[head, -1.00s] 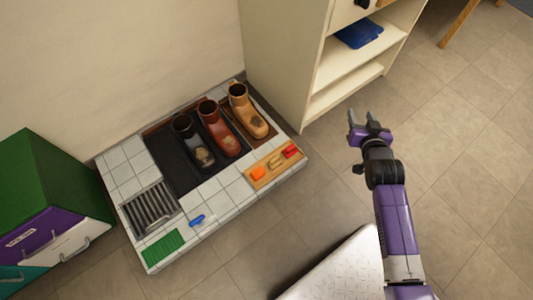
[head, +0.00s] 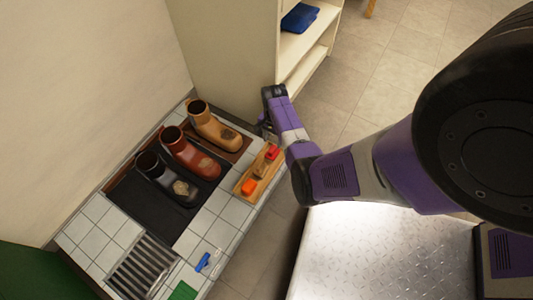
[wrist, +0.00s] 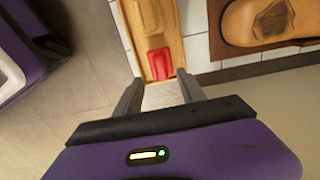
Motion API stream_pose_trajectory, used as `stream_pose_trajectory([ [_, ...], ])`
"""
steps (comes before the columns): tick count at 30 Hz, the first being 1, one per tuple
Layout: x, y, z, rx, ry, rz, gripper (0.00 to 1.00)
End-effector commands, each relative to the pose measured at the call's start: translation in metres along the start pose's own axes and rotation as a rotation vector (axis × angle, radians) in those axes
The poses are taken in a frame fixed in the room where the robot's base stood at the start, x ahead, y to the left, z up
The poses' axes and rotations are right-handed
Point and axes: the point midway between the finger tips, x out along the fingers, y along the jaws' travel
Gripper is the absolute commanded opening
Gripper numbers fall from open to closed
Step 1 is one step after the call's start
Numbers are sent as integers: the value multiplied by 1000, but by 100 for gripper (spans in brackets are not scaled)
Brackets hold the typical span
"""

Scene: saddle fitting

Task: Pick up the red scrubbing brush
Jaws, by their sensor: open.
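The red scrubbing brush (head: 272,153) lies at the far end of a wooden tray (head: 240,190) on the tiled platform. In the wrist view the red brush (wrist: 159,63) lies beyond and between my gripper's two fingers, apart from them. My gripper (head: 264,127) is near the tray's far end, partly hidden by my arm. In the wrist view my gripper (wrist: 160,92) is open and empty. The brush's underside is hidden.
An orange brush (head: 248,187) and a wooden brush (head: 261,168) share the tray. Tan (head: 215,128), red-brown (head: 188,155) and black (head: 160,175) boots stand behind it. A cream shelf (head: 230,60) rises close by. A blue item (head: 203,262) lies on the tiles.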

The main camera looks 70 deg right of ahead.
Motion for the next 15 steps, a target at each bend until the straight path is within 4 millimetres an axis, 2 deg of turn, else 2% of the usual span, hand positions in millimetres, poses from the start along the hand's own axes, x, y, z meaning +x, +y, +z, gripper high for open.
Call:
stream_pose_trajectory([
  [4, 19, -1, -1, 3, 2, -3, 47],
  [11, 32, -1, -1, 1, 4, -4, 47],
  [15, 48, -1, -1, 1, 4, -4, 47],
])
